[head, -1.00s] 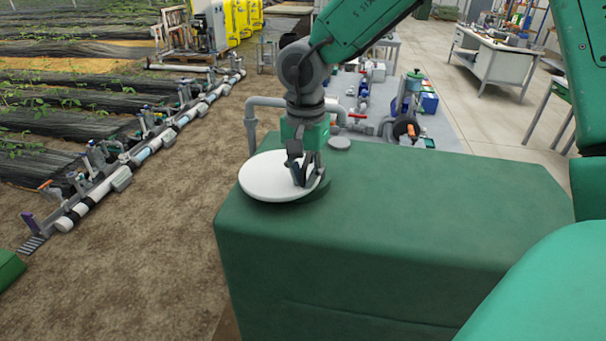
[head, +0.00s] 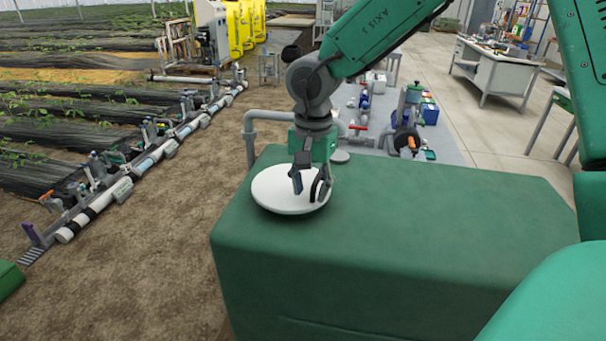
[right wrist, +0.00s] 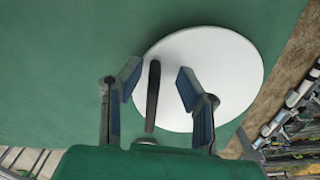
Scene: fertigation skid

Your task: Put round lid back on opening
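The white round lid (head: 272,192) lies flat on the top of the green tank (head: 420,215), near its far left corner. The opening is not visible; whatever is under the lid is hidden. My right gripper (head: 309,187) is low over the right part of the lid, its fingers apart. In the right wrist view, the lid (right wrist: 225,75) has a dark bar handle (right wrist: 152,95). The handle lies between the two spread fingers of my right gripper (right wrist: 158,88), with a gap on each side. My left gripper is not in view.
A small grey disc (head: 340,157) sits on the tank top just behind the gripper. Grey pipework (head: 250,135) runs behind the tank's far left corner. The tank top to the right of the lid is clear. Bare soil lies to the left.

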